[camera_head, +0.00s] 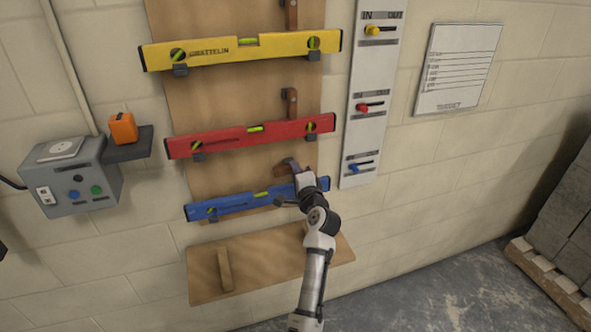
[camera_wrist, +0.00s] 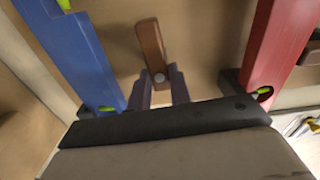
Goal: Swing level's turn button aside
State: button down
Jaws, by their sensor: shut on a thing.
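The blue level (camera_head: 232,206) is the lowest of the levels on the wooden board, and it also shows at the left of the wrist view (camera_wrist: 82,58). Its brown turn button (camera_head: 285,164) is just above its right part. In the wrist view the turn button (camera_wrist: 150,42) lies between the blue and red levels, nearly parallel to them, with a round pale screw near its lower end. My gripper (camera_wrist: 164,90) is shut on the turn button, its fingers on either side of the screw end.
The red level (camera_head: 240,137) and yellow level (camera_head: 215,51) hang above, with upright turn buttons (camera_head: 290,103). A white IN/OUT panel (camera_head: 355,130) is to the right. A grey box (camera_head: 70,178) and shelf with an orange object (camera_head: 123,128) are left. A wooden ledge (camera_head: 265,265) is below.

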jog(key=shift+f+m, duration=0.1)
jog(key=shift+m, duration=0.3)
jog(key=c, duration=1.3)
grip_release()
jog(key=b+v, duration=0.3)
jog(key=v, duration=1.1)
jog(key=shift+b, duration=0.35)
